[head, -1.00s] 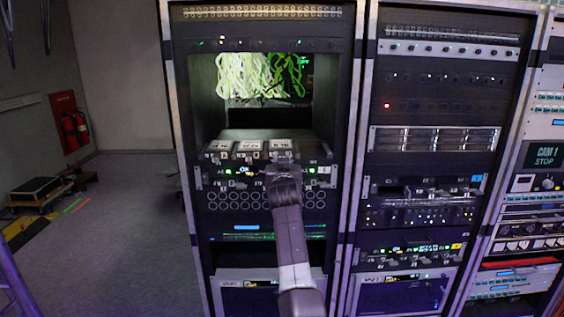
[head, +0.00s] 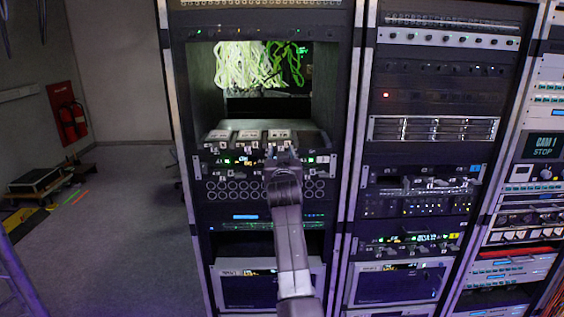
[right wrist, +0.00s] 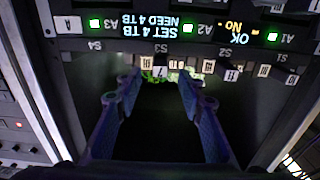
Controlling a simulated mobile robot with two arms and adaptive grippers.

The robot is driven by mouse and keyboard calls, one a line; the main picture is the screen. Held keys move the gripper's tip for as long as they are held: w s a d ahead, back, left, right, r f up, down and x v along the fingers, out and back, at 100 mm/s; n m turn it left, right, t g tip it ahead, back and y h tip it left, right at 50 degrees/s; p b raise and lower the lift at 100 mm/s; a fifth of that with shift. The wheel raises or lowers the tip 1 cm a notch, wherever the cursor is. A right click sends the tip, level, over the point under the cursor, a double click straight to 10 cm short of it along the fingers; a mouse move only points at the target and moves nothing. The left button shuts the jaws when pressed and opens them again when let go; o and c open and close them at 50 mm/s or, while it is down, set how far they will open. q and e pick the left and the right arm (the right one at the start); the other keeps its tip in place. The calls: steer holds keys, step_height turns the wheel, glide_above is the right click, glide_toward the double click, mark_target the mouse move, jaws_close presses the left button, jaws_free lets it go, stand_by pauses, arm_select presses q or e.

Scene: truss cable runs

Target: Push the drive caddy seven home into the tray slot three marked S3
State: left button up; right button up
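The tray (head: 312,160) sits across the left rack, with its slot marks S1 to S4 showing upside down in the right wrist view. The S3 mark (right wrist: 153,44) is just above my fingertips there. A caddy marked 7 (right wrist: 160,69) stands at slot S3, between the fingertips; its depth in the slot cannot be told. My right gripper (right wrist: 160,85) has its two fingers spread apart, one each side of that caddy; contact is unclear. In the head view my right gripper (head: 283,160) covers part of the tray front. My left gripper is not in view.
Other labelled caddies (head: 220,134) stand in the tray to the left. Green cables (head: 255,65) hang in the open bay above. A lit display (right wrist: 158,24) reads "SET 4 TB NEED 4 TB". Rack posts (head: 350,150) flank the bay.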

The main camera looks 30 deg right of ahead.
steer(key=v, duration=0.8)
stand_by(0.4)
